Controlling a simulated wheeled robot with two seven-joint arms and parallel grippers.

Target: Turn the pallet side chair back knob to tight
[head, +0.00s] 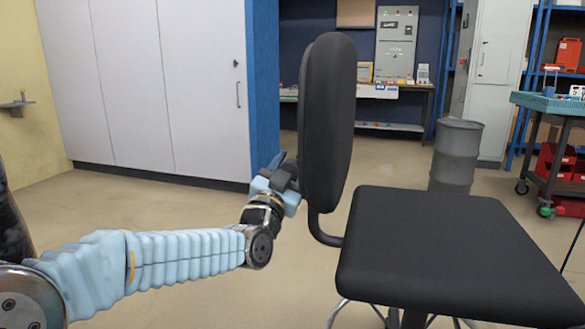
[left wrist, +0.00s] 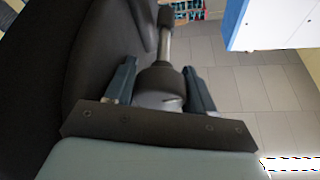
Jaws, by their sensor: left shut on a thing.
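A black office chair stands in front of me, its backrest (head: 328,115) upright and its seat (head: 450,245) to the right in the head view. My left gripper (head: 278,178) is behind the backrest, at its lower left side. In the left wrist view, the fingers of my left gripper (left wrist: 158,84) are shut on a dark round knob (left wrist: 160,88) with a small mark on it. A metal rod runs from the knob toward the top of that view. The backrest (left wrist: 105,60) fills the left of the wrist view. In the head view the knob is mostly hidden by the gripper. My right gripper is not in view.
Tall white cabinets (head: 150,80) with a blue end panel stand at the back left. A grey drum (head: 454,155) stands behind the seat. A workbench cart (head: 560,104) is at the right. The floor left of the chair is clear.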

